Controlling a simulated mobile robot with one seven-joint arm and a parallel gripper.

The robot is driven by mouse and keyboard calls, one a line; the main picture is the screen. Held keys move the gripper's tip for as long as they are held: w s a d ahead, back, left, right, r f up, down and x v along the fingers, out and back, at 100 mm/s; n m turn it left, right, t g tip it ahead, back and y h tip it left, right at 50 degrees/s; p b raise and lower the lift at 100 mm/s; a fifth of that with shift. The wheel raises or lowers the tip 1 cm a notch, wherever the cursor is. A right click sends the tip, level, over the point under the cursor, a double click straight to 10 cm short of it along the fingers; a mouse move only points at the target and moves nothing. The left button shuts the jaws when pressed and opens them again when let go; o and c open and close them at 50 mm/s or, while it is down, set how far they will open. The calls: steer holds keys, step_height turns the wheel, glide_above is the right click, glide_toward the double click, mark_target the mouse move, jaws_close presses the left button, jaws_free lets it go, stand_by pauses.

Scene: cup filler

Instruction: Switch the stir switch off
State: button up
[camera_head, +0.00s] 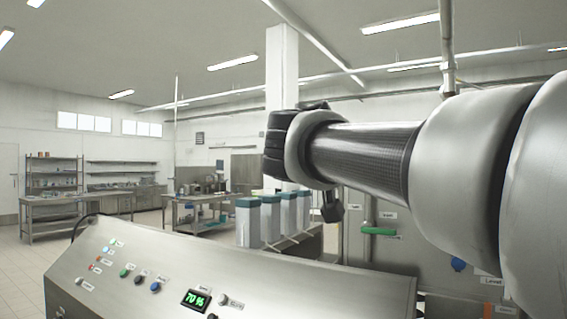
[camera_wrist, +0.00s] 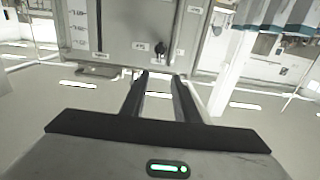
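In the wrist view, which looks upside down, a black switch-like lever (camera_wrist: 160,48) sticks out of the grey cabinet front between two small labels too blurred to read. I cannot tell for sure that it is the stir switch, or which way it is set. My gripper (camera_wrist: 160,77) points toward it with its two dark fingers apart and nothing between them. The lever shows beyond the fingertips, apart from them. In the head view my arm reaches in from the right, and its fingers cannot be made out.
A sloped control panel (camera_head: 290,283) with coloured buttons and a green display (camera_head: 196,300) reading 70% stands in front. The cabinet (camera_head: 415,252) behind carries a green handle (camera_head: 378,231) and a blue knob (camera_head: 458,264). Several teal-lidded containers (camera_head: 248,222) stand to its left.

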steer(key=p+x, duration=0.4)
steer(key=x, duration=1.3)
steer(key=shift+d, duration=0.25)
jaws_close()
